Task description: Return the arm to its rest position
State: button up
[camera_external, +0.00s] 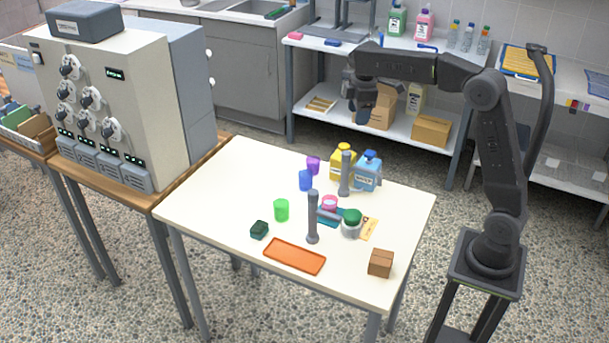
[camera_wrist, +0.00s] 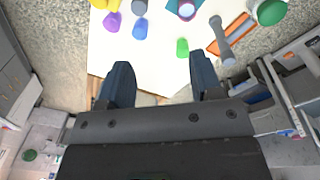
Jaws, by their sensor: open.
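My gripper (camera_external: 362,103) is raised well above the back of the white table (camera_external: 195,208), at the end of my black arm. In the wrist view my gripper (camera_wrist: 160,82) has its two dark fingers spread apart, with nothing between them. The fingers point down toward the table, which shows beyond them. No object touches the gripper.
On the table are an orange tray (camera_external: 294,257), a brown box (camera_external: 380,263), green (camera_external: 281,210) and blue (camera_external: 306,180) cups, grey posts (camera_external: 313,218) and yellow and blue bottles (camera_external: 367,172). A panelled cabinet (camera_external: 120,95) stands left; a shelf (camera_external: 400,115) stands behind.

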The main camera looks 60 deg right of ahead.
jog(key=s+a+r+m+t, duration=0.1)
jog(key=s+a+r+m, duration=0.15)
jog(key=s, duration=0.35)
jog(key=s+a+r+m+t, duration=0.1)
jog(key=s+a, duration=0.3)
jog(key=s, duration=0.2)
jog(key=s+a+f+m+t, duration=0.1)
jog(key=s+a+f+m, duration=0.1)
jog(key=s, duration=0.4)
jog(key=s+a+f+m+t, duration=0.1)
jog(key=s+f+m, duration=0.1)
jog(key=s, duration=0.4)
jog(key=shift+s+a+f+t, duration=0.15)
jog(key=shift+a+f+t, duration=0.2)
jog(key=shift+f, duration=0.3)
